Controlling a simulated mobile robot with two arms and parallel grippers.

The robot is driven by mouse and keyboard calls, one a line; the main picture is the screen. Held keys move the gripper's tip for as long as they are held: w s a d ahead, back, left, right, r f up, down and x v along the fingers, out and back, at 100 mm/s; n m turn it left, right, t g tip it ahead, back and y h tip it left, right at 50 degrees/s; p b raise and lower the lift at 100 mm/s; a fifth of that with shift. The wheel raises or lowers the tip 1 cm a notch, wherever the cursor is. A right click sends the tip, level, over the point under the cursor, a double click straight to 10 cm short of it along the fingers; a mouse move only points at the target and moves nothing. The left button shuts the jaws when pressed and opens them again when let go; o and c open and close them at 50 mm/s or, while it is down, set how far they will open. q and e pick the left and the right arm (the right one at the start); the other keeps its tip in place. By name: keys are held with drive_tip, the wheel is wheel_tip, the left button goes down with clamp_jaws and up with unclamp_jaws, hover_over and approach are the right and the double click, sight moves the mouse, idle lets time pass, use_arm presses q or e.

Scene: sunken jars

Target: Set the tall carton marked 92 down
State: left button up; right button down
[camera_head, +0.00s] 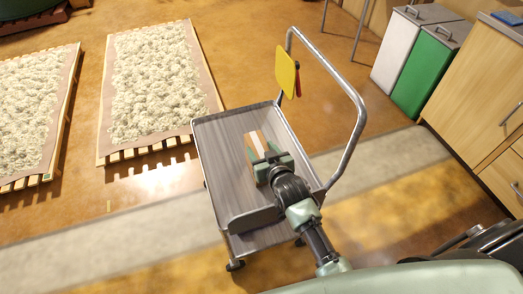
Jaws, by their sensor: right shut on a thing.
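A carton (257,143) with brown, white and green faces shows at my right gripper (270,162), over the trolley's grey top. The gripper is shut on it and hides much of it. I cannot read a number on the carton, and I cannot tell from this view whether its base touches the trolley. The trolley (217,152) is metal, with a low rim and a tall tubular handle on its right side. My left gripper is out of view.
A yellow tag (287,72) hangs by the trolley handle. Pallets with pale lumpy loads (155,80) lie on the floor at left. A white bin (402,45), a green bin (424,75) and wooden drawers (470,85) stand at right. The trolley's left part is bare.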

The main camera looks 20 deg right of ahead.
drive_tip(key=shift+r, duration=0.1)
drive_tip(key=c, duration=0.5)
unclamp_jaws()
drive_tip(key=shift+s, duration=0.15)
drive_tip(key=p+v, duration=0.1)
drive_tip(key=v, duration=1)
drive_tip(key=shift+s+d+r, duration=0.1)
drive_tip(key=shift+s+r, duration=0.15)
drive_tip(key=shift+s, duration=0.05)
